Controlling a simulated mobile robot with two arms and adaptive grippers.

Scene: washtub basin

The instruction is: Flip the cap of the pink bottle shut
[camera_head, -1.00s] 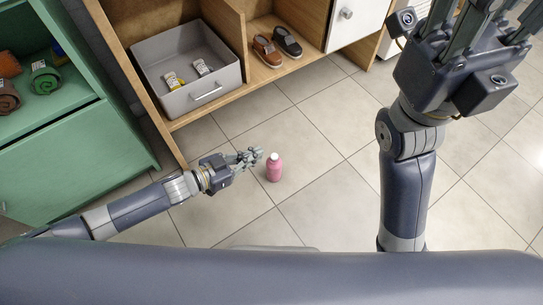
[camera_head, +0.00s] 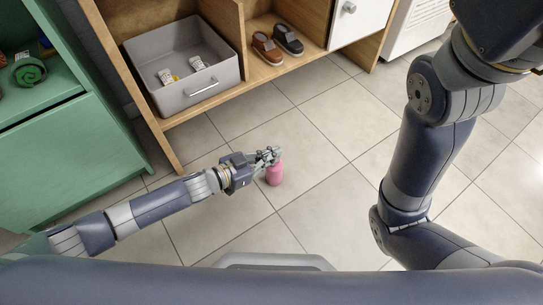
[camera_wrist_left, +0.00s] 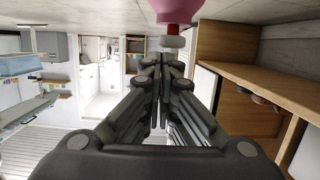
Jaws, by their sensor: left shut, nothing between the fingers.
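The pink bottle (camera_head: 274,175) stands upright on the tiled floor in the head view. My left gripper (camera_head: 278,154) is at the bottle's top, its fingers closed with nothing between them, and hides the cap in that view. The left wrist view is upside down.
A wooden shelf unit (camera_head: 170,128) stands behind, holding a grey bin (camera_head: 172,100) with small packages and a pair of shoes (camera_head: 267,48). A green cabinet (camera_head: 75,150) is at the left. The floor (camera_head: 330,190) right of the bottle is clear.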

